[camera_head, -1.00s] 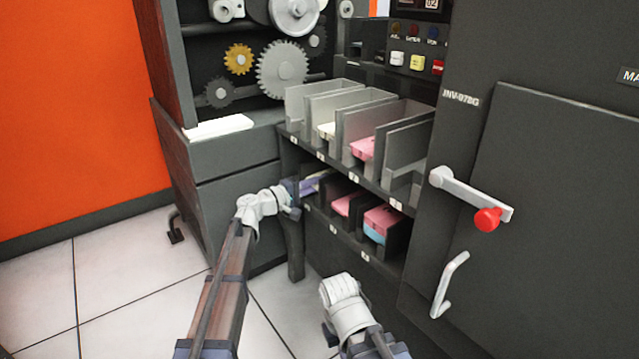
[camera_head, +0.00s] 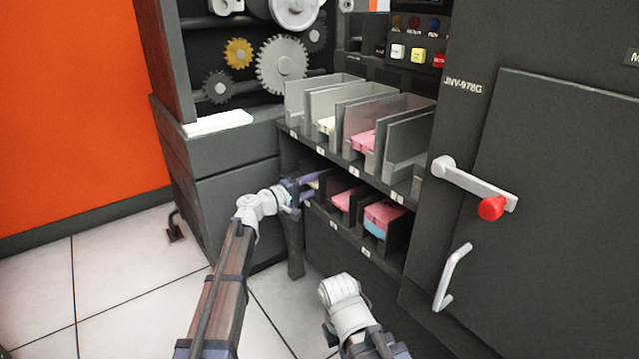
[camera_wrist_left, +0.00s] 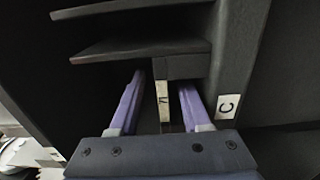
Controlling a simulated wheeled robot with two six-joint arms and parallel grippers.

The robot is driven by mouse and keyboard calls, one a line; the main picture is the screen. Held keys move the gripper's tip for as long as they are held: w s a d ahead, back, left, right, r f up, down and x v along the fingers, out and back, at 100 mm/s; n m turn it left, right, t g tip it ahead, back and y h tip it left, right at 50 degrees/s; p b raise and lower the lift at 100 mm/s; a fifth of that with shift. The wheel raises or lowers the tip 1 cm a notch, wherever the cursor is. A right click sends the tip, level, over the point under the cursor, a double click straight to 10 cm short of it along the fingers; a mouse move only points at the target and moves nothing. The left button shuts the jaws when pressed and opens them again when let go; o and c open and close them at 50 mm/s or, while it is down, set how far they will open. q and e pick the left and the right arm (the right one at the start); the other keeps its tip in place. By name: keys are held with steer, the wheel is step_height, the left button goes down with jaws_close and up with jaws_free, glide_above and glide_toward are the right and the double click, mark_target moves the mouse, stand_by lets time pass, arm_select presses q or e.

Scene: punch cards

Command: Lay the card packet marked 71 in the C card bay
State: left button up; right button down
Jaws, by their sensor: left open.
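My left gripper (camera_head: 308,189) is at the leftmost bay of the lower shelf in the head view. In the left wrist view its two purple fingers (camera_wrist_left: 158,104) are open and point into the bays. A narrow, pale, labelled strip (camera_wrist_left: 164,101) shows between the fingers, apart from both; its marking is too small to read surely. A white C label (camera_wrist_left: 228,106) is on the shelf edge right of the fingers. Pale material (camera_head: 314,184) shows beside the fingers in the head view, mostly hidden. My right gripper is not in view; only part of that arm shows.
Pink packets (camera_head: 347,198) and a pink-and-blue stack (camera_head: 383,217) lie in the other lower bays. The upper rack (camera_head: 398,147) holds cream and pink packets. Bay dividers stand close to my left fingers. A red-knobbed lever (camera_head: 478,190) is at the right.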

arm_select(q)
steer(key=shift+v, duration=3.9)
steer(key=shift+a, duration=0.1)
